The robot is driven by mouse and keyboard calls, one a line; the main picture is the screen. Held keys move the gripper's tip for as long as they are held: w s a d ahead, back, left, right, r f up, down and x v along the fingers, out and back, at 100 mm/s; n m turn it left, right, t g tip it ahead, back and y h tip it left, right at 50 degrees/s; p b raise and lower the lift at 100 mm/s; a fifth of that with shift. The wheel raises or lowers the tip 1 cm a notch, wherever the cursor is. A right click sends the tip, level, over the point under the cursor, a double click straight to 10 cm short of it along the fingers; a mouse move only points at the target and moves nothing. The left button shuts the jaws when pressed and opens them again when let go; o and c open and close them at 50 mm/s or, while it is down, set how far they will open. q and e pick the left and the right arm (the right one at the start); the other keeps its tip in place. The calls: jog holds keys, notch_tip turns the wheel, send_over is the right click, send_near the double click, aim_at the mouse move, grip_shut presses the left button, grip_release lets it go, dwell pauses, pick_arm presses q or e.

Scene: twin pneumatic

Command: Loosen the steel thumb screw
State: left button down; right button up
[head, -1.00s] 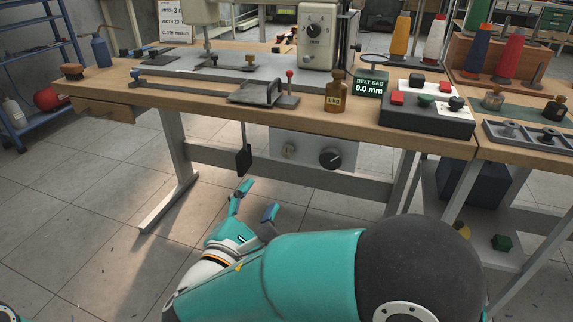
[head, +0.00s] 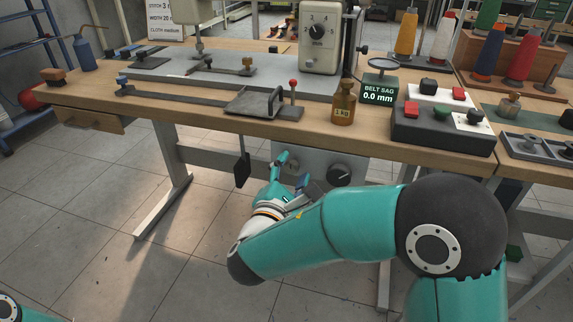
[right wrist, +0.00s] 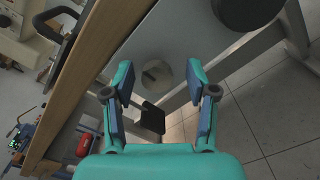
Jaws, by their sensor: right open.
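The steel thumb screw (right wrist: 157,75) is a round pale metal disc with a small raised grip, on the grey panel (right wrist: 185,35) under the table. In the right wrist view it lies between the fingertips, beyond them and apparently not touched. In the head view the thumb screw (head: 293,165) is partly covered by my right gripper (head: 292,169). This gripper is open and empty, its teal and blue fingers pointing at the panel. In the right wrist view the fingers (right wrist: 160,80) stand wide apart. My left gripper is out of view.
A black knob (head: 340,174) sits right of the screw on the panel. A dark hanging pedal-like plate (head: 242,171) is to the left. The wooden tabletop edge (head: 200,125) runs above.

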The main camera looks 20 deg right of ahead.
jog(key=shift+w+a, duration=0.1)
jog(key=shift+w, duration=0.05)
jog(key=shift+a, duration=0.1)
grip_shut()
